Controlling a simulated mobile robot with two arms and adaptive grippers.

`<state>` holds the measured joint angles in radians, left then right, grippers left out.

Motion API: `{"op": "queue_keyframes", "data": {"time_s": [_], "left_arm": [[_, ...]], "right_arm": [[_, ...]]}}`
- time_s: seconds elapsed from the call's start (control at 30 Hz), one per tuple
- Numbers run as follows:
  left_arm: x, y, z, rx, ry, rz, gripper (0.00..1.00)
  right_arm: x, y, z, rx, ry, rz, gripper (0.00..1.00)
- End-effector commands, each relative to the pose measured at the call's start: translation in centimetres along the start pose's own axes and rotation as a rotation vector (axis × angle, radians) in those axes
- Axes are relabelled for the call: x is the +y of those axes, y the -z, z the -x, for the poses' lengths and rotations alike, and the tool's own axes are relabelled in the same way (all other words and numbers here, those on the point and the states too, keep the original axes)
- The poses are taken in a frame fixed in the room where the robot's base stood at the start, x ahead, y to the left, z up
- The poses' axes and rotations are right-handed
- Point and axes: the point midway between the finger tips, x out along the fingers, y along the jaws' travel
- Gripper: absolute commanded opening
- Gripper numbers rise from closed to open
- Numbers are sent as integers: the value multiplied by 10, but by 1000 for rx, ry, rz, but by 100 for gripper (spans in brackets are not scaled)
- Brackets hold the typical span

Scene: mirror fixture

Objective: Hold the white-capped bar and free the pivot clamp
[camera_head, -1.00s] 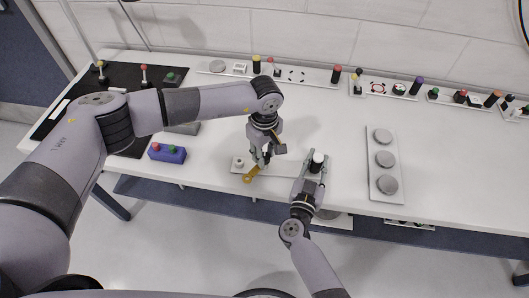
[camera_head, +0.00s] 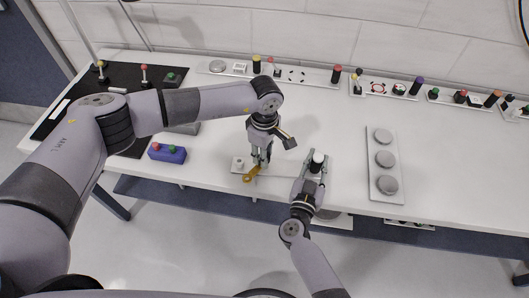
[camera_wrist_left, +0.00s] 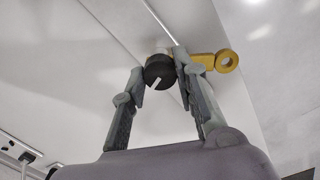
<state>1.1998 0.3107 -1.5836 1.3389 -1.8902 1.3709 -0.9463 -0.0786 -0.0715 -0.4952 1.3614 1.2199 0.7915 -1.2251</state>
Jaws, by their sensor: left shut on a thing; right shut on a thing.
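The white-capped bar (camera_head: 318,158) stands dark and upright at the right end of a pale fixture plate (camera_head: 283,168) near the table's front edge. My right gripper (camera_head: 314,168) is shut around it below the white cap. The pivot clamp shows as a black round knob with a white line (camera_wrist_left: 158,71) beside a brass lever (camera_wrist_left: 226,62) with a ring end. My left gripper (camera_wrist_left: 160,72) is shut on the knob; in the head view its fingers (camera_head: 258,160) point down and hide the knob. The lever's ring end (camera_head: 248,178) points toward the table's front edge.
A white round post (camera_head: 238,163) stands at the plate's left end. A plate with grey discs (camera_head: 385,190) lies right. Strips of knobs line the back edge.

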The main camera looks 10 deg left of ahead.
Motion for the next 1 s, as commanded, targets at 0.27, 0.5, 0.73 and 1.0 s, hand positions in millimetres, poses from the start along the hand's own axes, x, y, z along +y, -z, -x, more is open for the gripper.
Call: {"op": "queue_keyframes", "data": {"time_s": [0.27,0.5,0.73,1.0], "left_arm": [[0,-1,0,-2,0,262,0],[0,-1,0,-1,0,489,0],[0,0,0,-1,0,708,0],[0,-1,1,-2,0,951,0]], "right_arm": [[0,0,0,0,0,0,0],[0,0,0,0,0,0,0],[0,0,0,0,0,0,0],[0,0,0,0,1,0,0]]}}
